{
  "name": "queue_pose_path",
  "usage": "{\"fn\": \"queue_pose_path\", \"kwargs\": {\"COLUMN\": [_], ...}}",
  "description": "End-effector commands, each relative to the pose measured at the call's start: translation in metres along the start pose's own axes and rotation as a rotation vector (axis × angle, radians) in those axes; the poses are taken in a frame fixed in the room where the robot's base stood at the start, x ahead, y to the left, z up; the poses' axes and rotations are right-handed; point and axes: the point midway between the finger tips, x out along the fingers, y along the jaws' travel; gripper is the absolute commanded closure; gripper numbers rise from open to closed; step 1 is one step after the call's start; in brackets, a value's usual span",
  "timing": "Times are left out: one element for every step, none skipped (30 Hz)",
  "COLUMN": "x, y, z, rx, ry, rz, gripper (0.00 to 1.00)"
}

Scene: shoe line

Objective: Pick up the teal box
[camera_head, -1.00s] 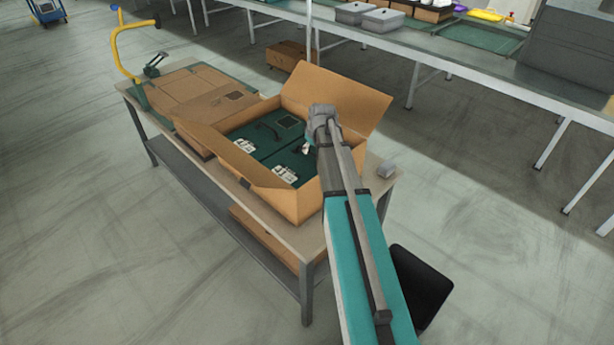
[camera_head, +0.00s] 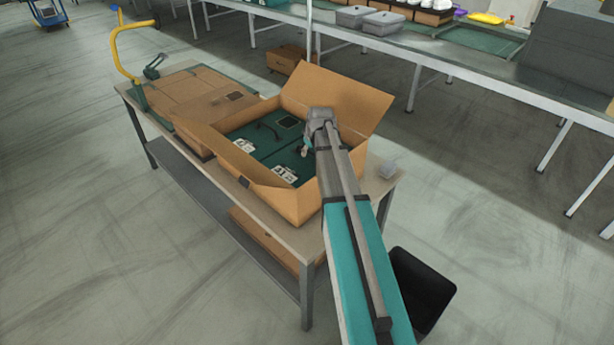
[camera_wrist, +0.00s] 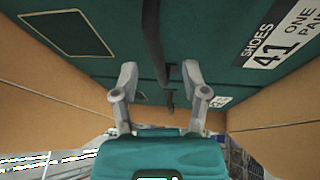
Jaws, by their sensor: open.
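Teal shoe boxes with white labels lie side by side inside an open cardboard carton (camera_head: 295,205). One teal box (camera_head: 250,132) has a dark curved handle (camera_head: 268,131) on its top. My gripper (camera_head: 305,150) is inside the carton's right part, over the teal tops, partly hidden by my arm. In the wrist view a teal box (camera_wrist: 205,35) with a "SHOES 41 ONE PAIR" label fills the top. My open gripper (camera_wrist: 160,75) has its fingers apart, with a dark strap (camera_wrist: 153,40) seen between them. I cannot tell if they touch it.
The carton stands on a workbench (camera_head: 229,190) with its flaps open; a tall flap (camera_head: 345,95) rises behind my wrist. Flattened cardboard (camera_head: 190,88) and a yellow tape dispenser arm (camera_head: 122,55) are at the bench's left.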

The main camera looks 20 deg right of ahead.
Motion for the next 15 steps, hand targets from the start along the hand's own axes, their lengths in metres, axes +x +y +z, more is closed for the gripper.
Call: {"fn": "queue_pose_path", "kwargs": {"x": [0.009, 0.011, 0.014, 0.016, 0.018, 0.020, 0.021, 0.022, 0.023, 0.023, 0.024, 0.024, 0.024, 0.024, 0.023], "y": [0.000, 0.000, 0.000, 0.000, 0.000, 0.000, 0.000, 0.000, 0.000, 0.000, 0.000, 0.000, 0.001, 0.001, 0.001], "z": [0.001, 0.001, 0.001, 0.001, 0.001, 0.001, 0.001, 0.001, 0.001, 0.000, 0.000, 0.000, 0.000, 0.000, 0.000], "rx": [0.000, 0.000, 0.000, 0.000, 0.000, 0.000, 0.000, 0.001, 0.001, 0.001, 0.001, 0.001, 0.001, 0.001, 0.001], "ry": [0.000, 0.000, 0.000, 0.000, 0.000, 0.000, 0.000, 0.000, 0.000, 0.000, 0.000, 0.000, 0.000, 0.000, 0.000], "rz": [0.000, 0.000, 0.000, 0.000, 0.000, 0.000, 0.000, 0.000, 0.000, 0.000, 0.000, 0.000, 0.000, 0.000, 0.000], "gripper": [0.42, 0.42, 0.42, 0.42, 0.42, 0.42, 0.42, 0.42, 0.42, 0.42, 0.42, 0.42, 0.42, 0.42, 0.42]}}
